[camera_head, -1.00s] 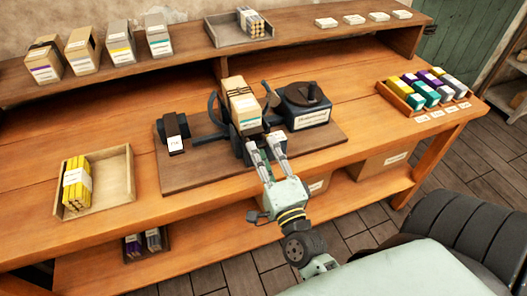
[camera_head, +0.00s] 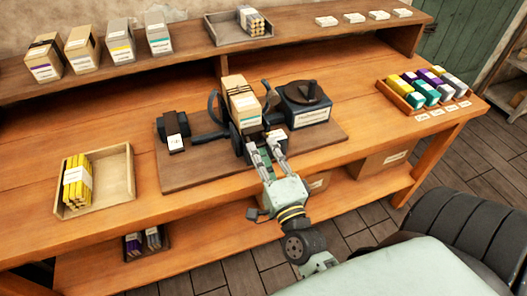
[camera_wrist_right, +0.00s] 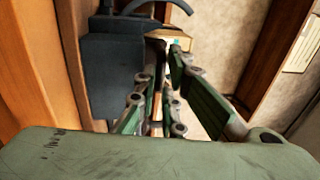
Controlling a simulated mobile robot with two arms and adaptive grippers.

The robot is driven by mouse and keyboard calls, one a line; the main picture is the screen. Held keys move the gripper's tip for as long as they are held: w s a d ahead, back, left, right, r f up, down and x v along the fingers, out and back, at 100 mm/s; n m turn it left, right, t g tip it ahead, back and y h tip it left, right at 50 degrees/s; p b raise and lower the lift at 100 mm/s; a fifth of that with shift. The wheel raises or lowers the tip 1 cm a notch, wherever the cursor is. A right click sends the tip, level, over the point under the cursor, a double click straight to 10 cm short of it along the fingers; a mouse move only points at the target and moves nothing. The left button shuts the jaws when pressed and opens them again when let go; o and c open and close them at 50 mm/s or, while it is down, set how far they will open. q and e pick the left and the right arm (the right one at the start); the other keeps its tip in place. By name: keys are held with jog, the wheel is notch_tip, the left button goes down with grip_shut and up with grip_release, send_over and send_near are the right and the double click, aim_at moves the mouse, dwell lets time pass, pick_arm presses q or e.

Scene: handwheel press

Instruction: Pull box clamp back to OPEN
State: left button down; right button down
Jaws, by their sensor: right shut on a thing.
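The press (camera_head: 250,146) stands on a dark wooden board in the middle of the bench. A tan box (camera_head: 243,106) with a dark band and a pale label sits upright in it. My right gripper (camera_head: 264,145) reaches in from the front, low at the near side of the press, below the box. Its fingers are closed on a small part of the press, most likely the box clamp; the fingers hide it. In the right wrist view the fingers (camera_wrist_right: 160,78) stand beside the dark press body (camera_wrist_right: 113,70), and the held part is hard to make out. My left gripper is out of view.
A dark block with a tag (camera_head: 173,132) is left of the press, and a dark unit with a round top (camera_head: 305,103) is right of it. A tray (camera_head: 120,183) with yellow bundles lies left. A crate of coloured boxes (camera_head: 395,97) stands right.

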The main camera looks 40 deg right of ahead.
jog(key=shift+f, duration=0.2)
jog(key=shift+v, duration=1)
jog(key=c, duration=2.2)
grip_release()
jog(key=shift+s, duration=0.1)
jog(key=o, duration=0.3)
jog(key=shift+r, duration=0.2)
jog(key=v, duration=1.2)
jog(key=shift+r, duration=0.1)
